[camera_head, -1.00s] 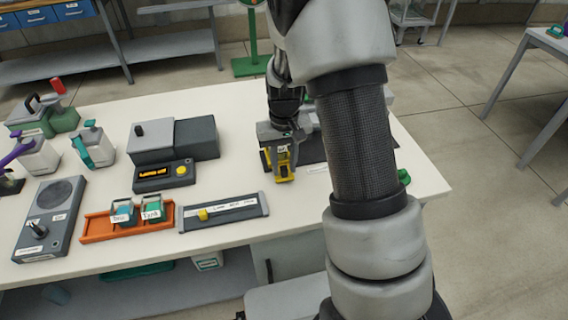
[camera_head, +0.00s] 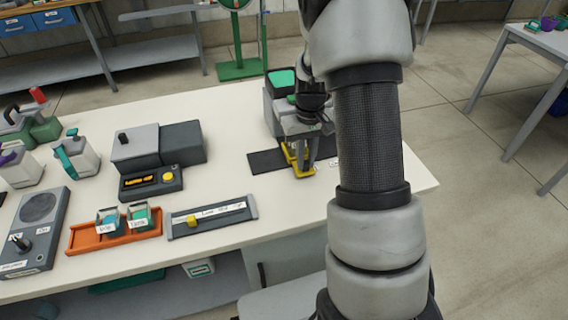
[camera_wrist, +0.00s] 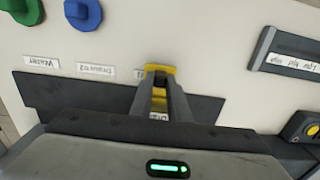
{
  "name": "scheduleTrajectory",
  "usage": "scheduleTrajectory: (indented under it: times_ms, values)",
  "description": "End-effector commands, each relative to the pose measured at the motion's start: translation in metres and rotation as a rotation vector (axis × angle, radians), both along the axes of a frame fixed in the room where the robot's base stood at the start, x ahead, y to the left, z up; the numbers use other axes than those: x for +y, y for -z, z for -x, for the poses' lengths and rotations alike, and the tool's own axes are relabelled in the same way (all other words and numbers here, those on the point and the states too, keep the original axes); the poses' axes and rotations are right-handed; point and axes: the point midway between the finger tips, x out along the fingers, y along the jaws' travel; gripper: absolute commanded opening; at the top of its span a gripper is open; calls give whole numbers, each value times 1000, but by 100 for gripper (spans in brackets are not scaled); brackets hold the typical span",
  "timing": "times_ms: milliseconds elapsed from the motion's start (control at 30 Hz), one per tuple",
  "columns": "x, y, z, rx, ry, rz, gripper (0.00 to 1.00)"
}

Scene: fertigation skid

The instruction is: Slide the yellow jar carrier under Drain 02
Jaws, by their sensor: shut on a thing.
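The yellow jar carrier (camera_head: 299,163) is on the dark strip (camera_head: 268,162) in front of a grey unit on the bench. My gripper (camera_head: 304,152) is shut on it from above. In the wrist view the fingers (camera_wrist: 160,98) point at the carrier's yellow end (camera_wrist: 160,69), and much of the carrier is hidden. The Drain 02 label (camera_wrist: 95,70) reads upside down there, left of the carrier and apart from it. A partly hidden label (camera_wrist: 139,73) is right beside the carrier. The drain outlets are not clearly visible.
A slider panel (camera_head: 212,219), an orange rack (camera_head: 90,240) with two small jars and a grey device (camera_head: 158,150) stand to the left. Blue (camera_wrist: 84,14) and green (camera_wrist: 22,10) knobs show at the wrist view's top left. The bench is clear in front of the carrier.

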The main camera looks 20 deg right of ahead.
Motion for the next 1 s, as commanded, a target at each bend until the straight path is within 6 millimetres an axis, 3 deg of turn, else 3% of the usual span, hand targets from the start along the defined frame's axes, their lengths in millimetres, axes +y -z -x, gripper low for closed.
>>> scheduleTrajectory:
  times_ms: [33,200,500,700,1000]
  values:
    - [-15,0,0,-2,7,1,0]
    - [-56,0,0,-1,6,0,0]
    - [-107,-1,0,-2,3,1,0]
    - [-120,-1,0,-1,1,0,0]
    - [-123,-1,-1,-2,-1,0,0]
